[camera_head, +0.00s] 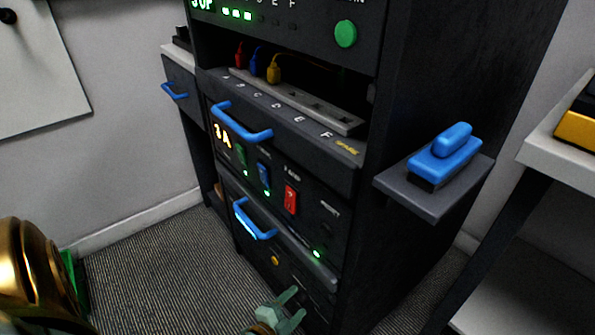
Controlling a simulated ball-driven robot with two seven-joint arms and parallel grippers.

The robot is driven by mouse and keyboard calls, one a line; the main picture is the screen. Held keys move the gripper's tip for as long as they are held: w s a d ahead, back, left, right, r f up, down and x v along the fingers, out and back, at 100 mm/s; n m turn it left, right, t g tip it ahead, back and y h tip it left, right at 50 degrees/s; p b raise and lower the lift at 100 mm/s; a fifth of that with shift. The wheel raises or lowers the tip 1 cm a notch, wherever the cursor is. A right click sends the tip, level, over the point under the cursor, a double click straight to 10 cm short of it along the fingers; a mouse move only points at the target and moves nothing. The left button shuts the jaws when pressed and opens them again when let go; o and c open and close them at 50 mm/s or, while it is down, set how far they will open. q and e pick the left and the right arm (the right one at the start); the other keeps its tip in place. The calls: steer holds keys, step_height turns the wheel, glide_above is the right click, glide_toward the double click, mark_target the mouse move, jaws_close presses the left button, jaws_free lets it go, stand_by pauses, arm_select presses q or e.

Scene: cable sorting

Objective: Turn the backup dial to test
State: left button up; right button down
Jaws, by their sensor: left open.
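A dark equipment rack (410,90) stands in the middle. Its lowest panel has a blue handle (254,222), a small yellow round button (274,260) and a green light (317,254). My left gripper (290,303) is at the bottom of the view, in front of this lowest panel, with its two pale green fingers apart and nothing seen between them. Small dark shapes show on the panel beside the fingers, but I cannot tell whether one is the backup dial, and no "test" mark is readable. My right gripper is not in view.
Above are a panel with a red switch (290,199), a drawer with a blue handle (243,128), and colored plugs (274,72) in a strip. A side shelf (432,191) bears a blue object (445,152) and juts out right.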

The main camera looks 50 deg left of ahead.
arm_select(q)
steer(key=shift+w, duration=0.2)
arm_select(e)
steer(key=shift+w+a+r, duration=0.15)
arm_select(q)
steer(key=c, duration=1)
